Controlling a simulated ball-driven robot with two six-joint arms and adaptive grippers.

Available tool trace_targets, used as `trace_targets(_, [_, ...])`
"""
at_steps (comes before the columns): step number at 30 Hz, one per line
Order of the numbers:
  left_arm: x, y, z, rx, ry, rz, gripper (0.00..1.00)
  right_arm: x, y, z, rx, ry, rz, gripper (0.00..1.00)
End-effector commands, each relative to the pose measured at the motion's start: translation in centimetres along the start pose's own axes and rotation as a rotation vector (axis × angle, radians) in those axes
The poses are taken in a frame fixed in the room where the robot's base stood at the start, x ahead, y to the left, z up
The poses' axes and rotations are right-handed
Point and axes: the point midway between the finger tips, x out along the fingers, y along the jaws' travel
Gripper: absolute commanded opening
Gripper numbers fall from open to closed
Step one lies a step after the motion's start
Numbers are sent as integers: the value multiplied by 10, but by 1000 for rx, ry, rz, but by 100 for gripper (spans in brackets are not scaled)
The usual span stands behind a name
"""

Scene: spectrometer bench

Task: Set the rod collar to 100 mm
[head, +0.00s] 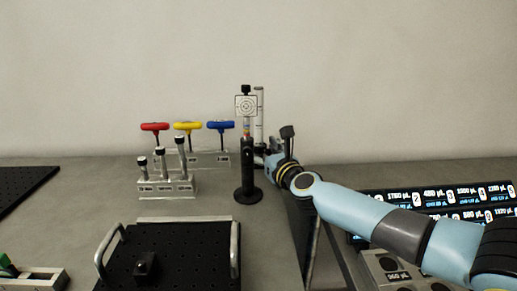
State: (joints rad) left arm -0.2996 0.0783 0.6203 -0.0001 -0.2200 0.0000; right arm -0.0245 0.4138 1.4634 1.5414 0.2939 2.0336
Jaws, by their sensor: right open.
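A black post stand (247,170) with a round base stands upright near the bench middle. A white target card (246,105) sits at its top, and a short coloured band shows below the card. Just behind it to the right stands a pale upright rod with dark marks (260,112). The rod collar cannot be made out clearly; the rod's lower part is partly hidden by the post stand and my gripper. My right gripper (268,154) is open, beside the rod's lower part and right of the post stand. I cannot tell whether it touches anything. My left gripper is out of view.
T-handled tools in red (154,127), yellow (187,127) and blue (220,126) stand in a rack at the left. Before them is a holder (167,187) with several metal posts. A black breadboard (180,262) with handles lies in front. Lit displays (440,200) fill the right.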

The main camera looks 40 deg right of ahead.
Motion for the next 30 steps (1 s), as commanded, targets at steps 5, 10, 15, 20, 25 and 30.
trace_targets(5, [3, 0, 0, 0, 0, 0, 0, 15, 0, -1, 2, 1, 0, 64])
trace_targets(10, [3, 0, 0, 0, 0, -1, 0, 17, 0, -1, 2, 1, 1, 64])
trace_targets(15, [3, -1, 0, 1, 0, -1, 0, 17, 0, 0, 1, 1, 1, 58])
trace_targets(20, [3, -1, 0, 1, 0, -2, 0, 17, 0, -1, 1, 1, 1, 37])
trace_targets(25, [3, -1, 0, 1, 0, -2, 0, 17, 0, -1, 1, 1, 1, 14])
trace_targets(30, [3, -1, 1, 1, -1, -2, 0, 16, 0, -1, 1, 1, 1, 0])
